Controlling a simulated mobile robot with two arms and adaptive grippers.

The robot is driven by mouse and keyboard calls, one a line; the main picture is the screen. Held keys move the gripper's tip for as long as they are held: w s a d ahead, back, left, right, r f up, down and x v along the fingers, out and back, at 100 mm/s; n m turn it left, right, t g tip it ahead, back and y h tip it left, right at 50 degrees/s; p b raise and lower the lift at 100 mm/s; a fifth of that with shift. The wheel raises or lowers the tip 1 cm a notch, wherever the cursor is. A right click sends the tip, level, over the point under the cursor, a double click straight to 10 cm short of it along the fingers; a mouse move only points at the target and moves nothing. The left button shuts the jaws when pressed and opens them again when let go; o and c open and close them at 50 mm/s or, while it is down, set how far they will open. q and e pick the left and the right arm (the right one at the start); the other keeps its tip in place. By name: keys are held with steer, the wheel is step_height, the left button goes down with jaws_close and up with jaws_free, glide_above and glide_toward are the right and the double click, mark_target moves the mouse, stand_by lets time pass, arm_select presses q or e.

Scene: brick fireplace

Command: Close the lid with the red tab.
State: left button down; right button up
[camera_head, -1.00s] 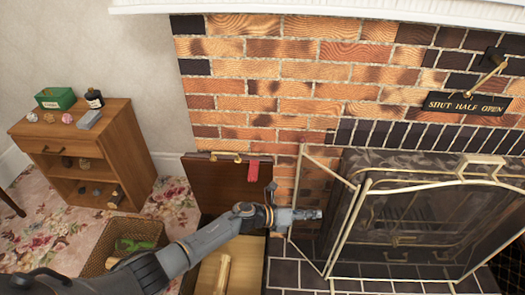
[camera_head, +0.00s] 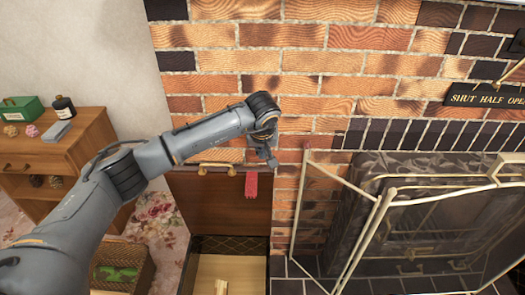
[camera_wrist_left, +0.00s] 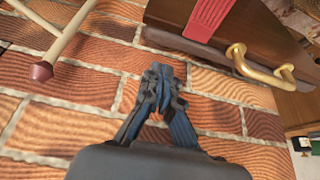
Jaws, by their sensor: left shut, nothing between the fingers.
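The brown wooden lid (camera_head: 222,205) stands open and upright against the brick wall, at the back of a box (camera_head: 228,245). A red tab (camera_head: 251,184) hangs over its top edge near the right corner, beside a brass handle (camera_head: 217,168). My left gripper (camera_head: 270,160) is shut and empty, just above and to the right of the tab, close to the bricks. In the left wrist view the shut fingers (camera_wrist_left: 157,105) are in front of the bricks, apart from the red tab (camera_wrist_left: 211,18) and lid edge. My right gripper is not in view.
A fireplace screen (camera_head: 375,225) with a pale metal frame stands right of the box. A wicker basket (camera_head: 140,275) is left of it. A wooden cabinet (camera_head: 75,155) with small items stands farther left. The box holds a pale wooden piece (camera_head: 221,287).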

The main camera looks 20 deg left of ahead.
arm_select(q)
steer(key=x, duration=0.5)
steer(key=shift+w+f+b, duration=0.15)
steer(key=shift+f+b, duration=0.15)
steer(key=shift+f, duration=0.05)
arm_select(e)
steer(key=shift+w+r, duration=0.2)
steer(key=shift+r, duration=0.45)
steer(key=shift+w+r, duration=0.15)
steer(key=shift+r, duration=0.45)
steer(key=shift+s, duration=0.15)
